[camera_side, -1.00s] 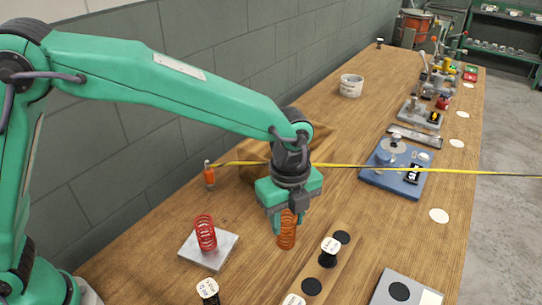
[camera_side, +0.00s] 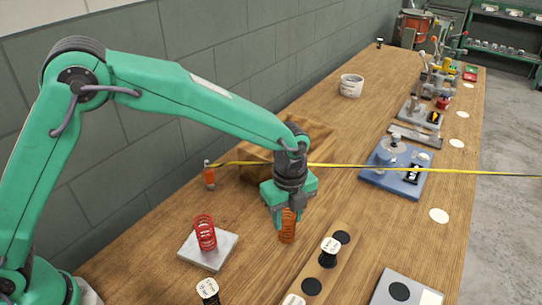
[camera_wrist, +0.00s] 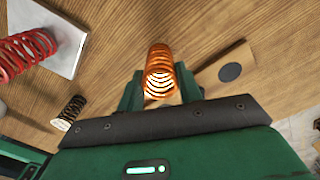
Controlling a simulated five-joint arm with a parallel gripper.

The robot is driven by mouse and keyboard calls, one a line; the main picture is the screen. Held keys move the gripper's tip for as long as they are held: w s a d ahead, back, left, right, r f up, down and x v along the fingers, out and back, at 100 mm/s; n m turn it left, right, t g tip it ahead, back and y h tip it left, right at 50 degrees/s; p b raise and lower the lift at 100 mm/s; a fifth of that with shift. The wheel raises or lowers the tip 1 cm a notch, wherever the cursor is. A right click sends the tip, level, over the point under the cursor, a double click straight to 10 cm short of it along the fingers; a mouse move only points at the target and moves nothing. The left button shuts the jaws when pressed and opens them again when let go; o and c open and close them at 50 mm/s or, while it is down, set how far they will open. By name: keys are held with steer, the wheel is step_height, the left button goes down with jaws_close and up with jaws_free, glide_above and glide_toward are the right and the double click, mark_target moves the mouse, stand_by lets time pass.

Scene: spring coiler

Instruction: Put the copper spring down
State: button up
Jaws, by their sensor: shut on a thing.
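The copper spring (camera_side: 287,229) is upright between the fingers of my gripper (camera_side: 287,212), at or just above the wooden bench top. I cannot tell whether its lower end touches the wood. In the wrist view the copper spring (camera_wrist: 160,76) stands between the two green fingers of my gripper (camera_wrist: 160,92), which is shut on it. A red spring (camera_side: 205,234) stands on a grey metal plate (camera_side: 222,250) to the left; the red spring also shows in the wrist view (camera_wrist: 24,52).
A yellow strap (camera_side: 400,170) crosses behind my gripper.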

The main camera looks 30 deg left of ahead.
steer(key=shift+f, duration=0.65)
steer(key=shift+f, duration=0.15)
steer(key=o, duration=1.1)
steer(key=shift+c, duration=0.2)
step_height(320, 180, up, 12)
steer(key=shift+a+r, duration=0.1)
steer(key=shift+r, duration=0.1)
